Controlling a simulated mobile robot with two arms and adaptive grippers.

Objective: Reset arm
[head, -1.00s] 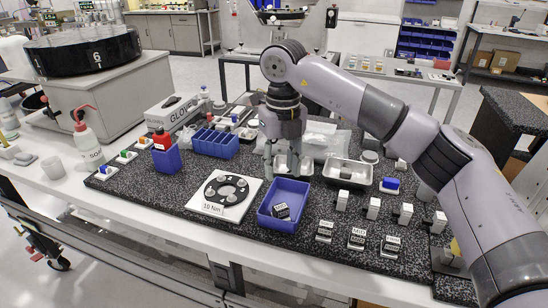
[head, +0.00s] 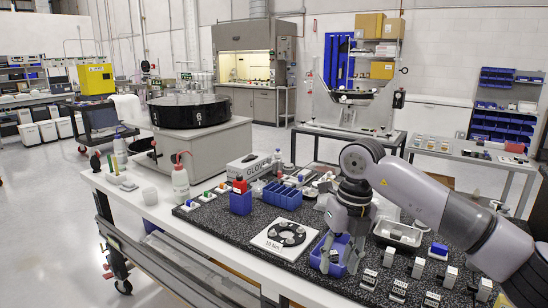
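My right arm enters from the right edge, and its gripper (head: 338,252) points down at the blue bin (head: 316,260) near the front of the dark speckled mat. Its fingers look spread apart, with the tips low over or inside the bin. They hide much of the bin's inside, so I cannot make out the small dark block there. A black ring fixture with round silver pieces (head: 286,233) lies on a white plate (head: 268,245) marked 10 Nm, left of the gripper. My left gripper is not in view.
A metal tray (head: 398,233) and several labelled small blocks stand right of the gripper. Open floor lies left of the bench.

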